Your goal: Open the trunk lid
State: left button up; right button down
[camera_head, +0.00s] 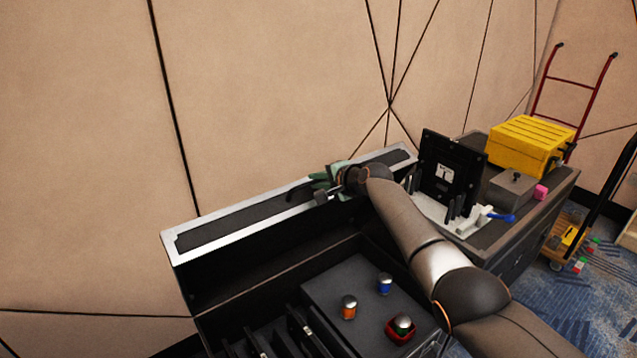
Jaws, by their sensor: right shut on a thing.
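The black trunk (250,318) stands open in the lower middle, and its inside shows. Its lid (225,232), black with a silver rim, stands raised along the back, close to the panelled wall. My right gripper (322,188) is shut on the lid at its rim, right of the middle. The fingers are small and dark here, so the exact contact is hard to see. My right arm comes in from the lower right and hides part of the trunk's right side. My left gripper is not in view.
In the trunk, an orange can (349,307), a blue can (385,284) and a red box (400,330) sit on a dark surface beside slots. Right of it, a dark case bears a black panel (450,170) and a yellow box (527,146). A red hand truck (573,85) stands behind.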

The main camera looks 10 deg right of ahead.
jog(key=shift+f, duration=0.15)
jog(key=c, duration=0.9)
grip_release()
jog(key=shift+s, duration=0.1)
jog(key=shift+s+d+r+p, duration=0.35)
jog(key=shift+s+r+p, duration=0.15)
jog(key=shift+p, duration=0.35)
jog(key=shift+s+d+r+p, duration=0.3)
jog(key=shift+s+p, duration=0.2)
jog(key=shift+v, duration=0.8)
jog(key=v, duration=0.8)
jog(key=shift+p, duration=0.45)
